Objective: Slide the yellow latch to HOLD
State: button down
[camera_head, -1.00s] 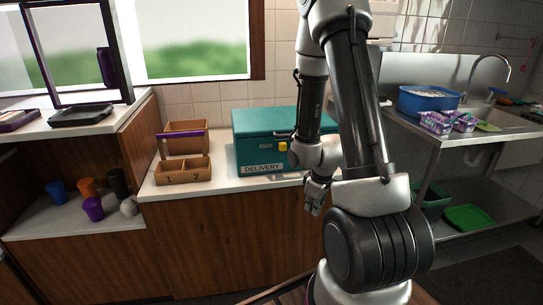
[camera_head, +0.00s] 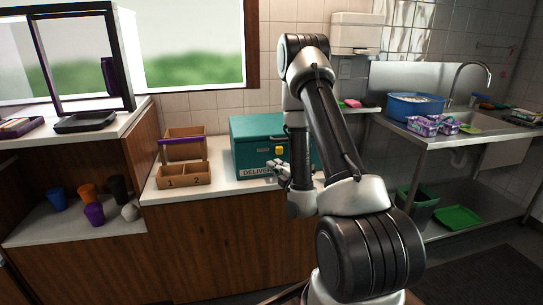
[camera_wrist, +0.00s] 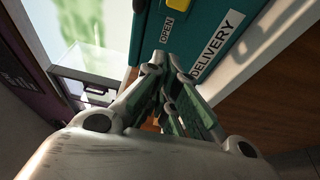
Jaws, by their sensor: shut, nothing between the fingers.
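The yellow latch (camera_head: 279,150) is on the front of the teal delivery box (camera_head: 245,135), to the right of a small label in the head view. In the wrist view the teal front (camera_wrist: 215,18) carries an OPEN label (camera_wrist: 167,28) and a DELIVERY label (camera_wrist: 217,45). A small yellow part (camera_wrist: 170,4) shows at that view's top edge. My gripper (camera_head: 274,166) is in front of the box, a little below the latch, and appears apart from it. Its fingertips (camera_wrist: 162,62) are together and empty. My arm hides the box's right part in the head view.
A two-part wooden tray (camera_head: 184,180) marked 1 and 2 stands left of the box on the white counter (camera_head: 225,182). Several cups (camera_head: 94,213) stand on the lower left shelf. A blue basin (camera_head: 413,107) and purple packs (camera_head: 422,126) are by the sink.

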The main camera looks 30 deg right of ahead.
aim_at(279, 150)
jog(key=shift+w, duration=0.1)
jog(key=w, duration=1)
jog(key=shift+w+a, duration=0.1)
jog(key=shift+a, duration=0.15)
jog(key=d, duration=0.1)
jog(key=s+d, duration=0.1)
jog(key=d, duration=0.1)
jog(key=shift+s+d, duration=0.2)
jog(key=shift+d, duration=0.2)
jog(key=s+d, duration=0.2)
jog(key=d, duration=0.4)
jog(key=shift+d, duration=0.2)
jog(key=shift+w, duration=0.15)
